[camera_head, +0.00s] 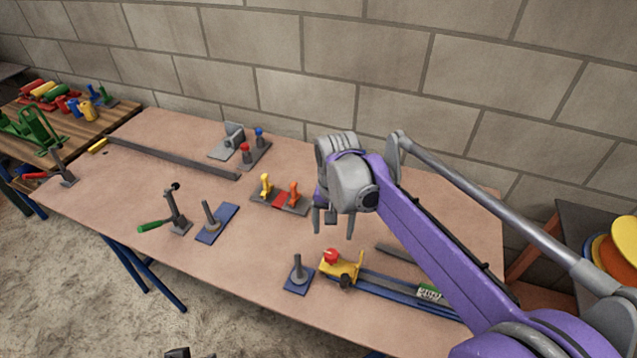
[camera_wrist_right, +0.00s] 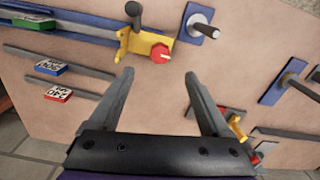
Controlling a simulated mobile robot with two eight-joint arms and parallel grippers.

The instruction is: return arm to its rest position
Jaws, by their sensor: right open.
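My right arm, purple with grey joints, reaches in from the lower right in the head view. My right gripper (camera_head: 333,234) hangs above the tabletop (camera_head: 130,210) with its two fingers pointing down and apart. It is open and empty. In the wrist view the same fingers (camera_wrist_right: 159,76) are spread with nothing between them. The yellow block with a red knob (camera_head: 341,266) lies below and just right of the fingers in the head view, apart from them. My left gripper is not clearly seen; only a small dark piece shows at the bottom edge.
The yellow block adjoins a blue rail (camera_head: 400,293). A blue plate with a post (camera_head: 299,275) stands nearby. A base with yellow and orange pegs (camera_head: 280,200) sits behind. A green-handled lever (camera_head: 172,215) stands left. A brick wall (camera_head: 330,60) closes the back.

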